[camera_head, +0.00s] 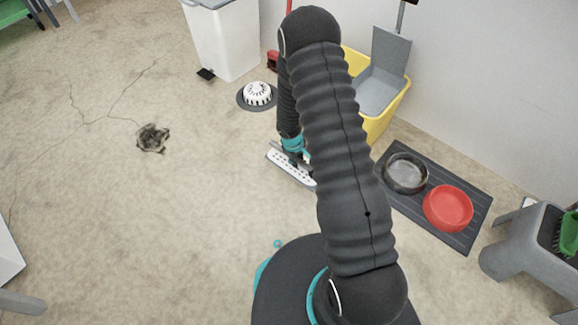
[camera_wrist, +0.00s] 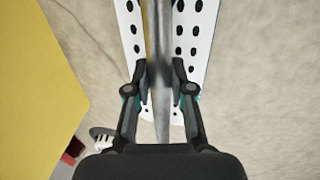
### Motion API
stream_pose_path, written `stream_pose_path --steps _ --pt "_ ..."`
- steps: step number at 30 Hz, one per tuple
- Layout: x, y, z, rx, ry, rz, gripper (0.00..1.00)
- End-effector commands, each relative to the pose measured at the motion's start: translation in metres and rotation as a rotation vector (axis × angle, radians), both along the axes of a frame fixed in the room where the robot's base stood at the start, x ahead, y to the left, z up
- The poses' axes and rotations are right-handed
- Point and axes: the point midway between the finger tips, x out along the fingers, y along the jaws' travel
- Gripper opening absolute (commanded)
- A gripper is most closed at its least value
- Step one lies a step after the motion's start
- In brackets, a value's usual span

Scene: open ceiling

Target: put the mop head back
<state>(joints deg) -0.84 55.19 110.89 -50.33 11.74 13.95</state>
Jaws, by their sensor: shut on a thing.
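The mop head (camera_head: 281,166) is a white plate with dark holes, below my arm in the head view. In the wrist view the mop head (camera_wrist: 195,40) shows as two perforated white wings with a grey metal bar along the middle. My gripper (camera_wrist: 160,92) is shut on this bar, with one finger on each side. In the head view my gripper (camera_head: 294,153) is partly hidden by my arm. Whether the mop head touches the floor is hard to tell. The yellow mop bucket (camera_head: 401,101) with a grey wringer stands behind my arm, partly covered.
A white bin (camera_head: 228,42) and a white dome on a dark disc (camera_head: 257,94) lie beyond. A dark mat (camera_head: 456,236) holds a metal bowl (camera_head: 406,174) and a red bowl (camera_head: 448,208). A grey stool (camera_head: 520,245) stands at right. The left floor is mostly clear.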

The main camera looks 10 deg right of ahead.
Motion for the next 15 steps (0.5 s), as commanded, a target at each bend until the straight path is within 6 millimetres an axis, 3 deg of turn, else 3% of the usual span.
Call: stream_pose_path --steps 6,10,15 --pt "0.014 0.023 -0.016 0.0 0.0 -0.001 0.0" --pt "0.015 0.026 -0.023 0.0 0.0 -0.002 0.0" --pt "0.015 0.026 -0.048 0.0 0.002 -0.001 0.0"
